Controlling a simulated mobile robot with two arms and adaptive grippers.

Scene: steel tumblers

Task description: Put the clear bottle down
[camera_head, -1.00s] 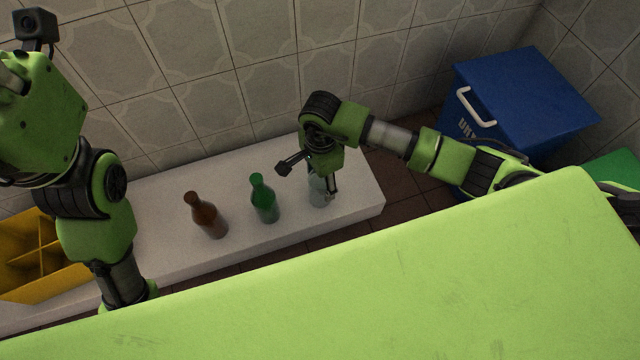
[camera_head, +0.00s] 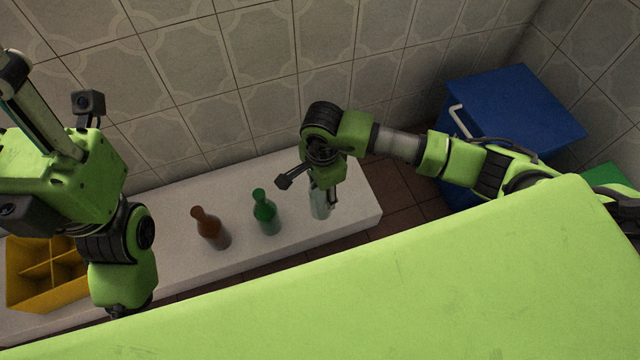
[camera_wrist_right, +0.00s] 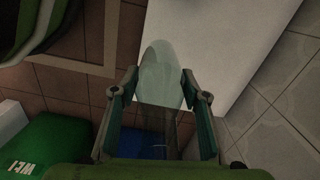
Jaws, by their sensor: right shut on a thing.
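The clear bottle (camera_head: 320,207) is at the right end of the white bench (camera_head: 359,209) in the head view, partly hidden by my right gripper (camera_head: 323,190). In the right wrist view the pale, see-through bottle (camera_wrist_right: 161,75) is between the two fingers of my right gripper (camera_wrist_right: 158,100), which is shut on it. I cannot tell whether its base touches the bench. My left arm is at the left of the head view, and its gripper's fingers are not visible.
A green bottle (camera_head: 265,213) and a brown bottle (camera_head: 209,229) stand on the bench to the left. A yellow divided crate (camera_head: 46,299) is at the bench's left end. A blue bin (camera_head: 520,110) stands at the right. Tiled wall runs behind.

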